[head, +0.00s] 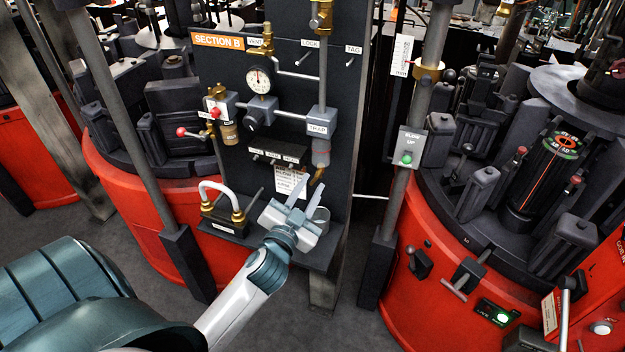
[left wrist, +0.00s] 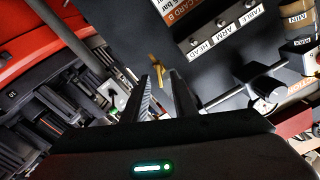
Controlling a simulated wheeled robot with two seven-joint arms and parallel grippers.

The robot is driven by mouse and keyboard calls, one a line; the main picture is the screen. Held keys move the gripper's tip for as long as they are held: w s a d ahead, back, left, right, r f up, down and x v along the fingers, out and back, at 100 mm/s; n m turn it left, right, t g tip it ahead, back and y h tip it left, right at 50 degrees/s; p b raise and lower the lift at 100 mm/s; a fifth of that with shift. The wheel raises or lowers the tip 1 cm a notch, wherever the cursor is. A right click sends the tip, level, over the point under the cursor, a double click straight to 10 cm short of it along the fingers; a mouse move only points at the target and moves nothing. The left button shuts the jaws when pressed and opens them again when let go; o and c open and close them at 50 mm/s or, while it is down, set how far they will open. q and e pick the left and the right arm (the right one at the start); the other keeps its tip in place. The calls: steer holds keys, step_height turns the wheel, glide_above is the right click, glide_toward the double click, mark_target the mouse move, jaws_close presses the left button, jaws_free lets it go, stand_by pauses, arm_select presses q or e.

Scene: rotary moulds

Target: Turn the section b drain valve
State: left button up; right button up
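The dark SECTION B panel (head: 285,80) stands upright in the middle of the head view. A grey TRAP block (head: 318,124) is on its right side, with a pipe and a small angled brass piece (head: 318,177) below it, which looks like the drain valve. My left gripper (head: 306,186) is just below and beside this brass piece, fingers pointing up. In the left wrist view a small brass piece (left wrist: 157,70) shows by the tips of the two parted fingers. No grip on it shows; I cannot tell whether they touch. My right gripper is out of view.
A gauge (head: 260,79), a red-knobbed valve (head: 216,112) and a clear cup (head: 320,217) are close by. A white hose (head: 220,188) is left of the gripper. A grey post with a green-button box (head: 410,146) stands right. Red rotary machines flank the panel.

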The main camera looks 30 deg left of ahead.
arm_select(q)
steer(key=shift+x, duration=0.95)
jaws_close()
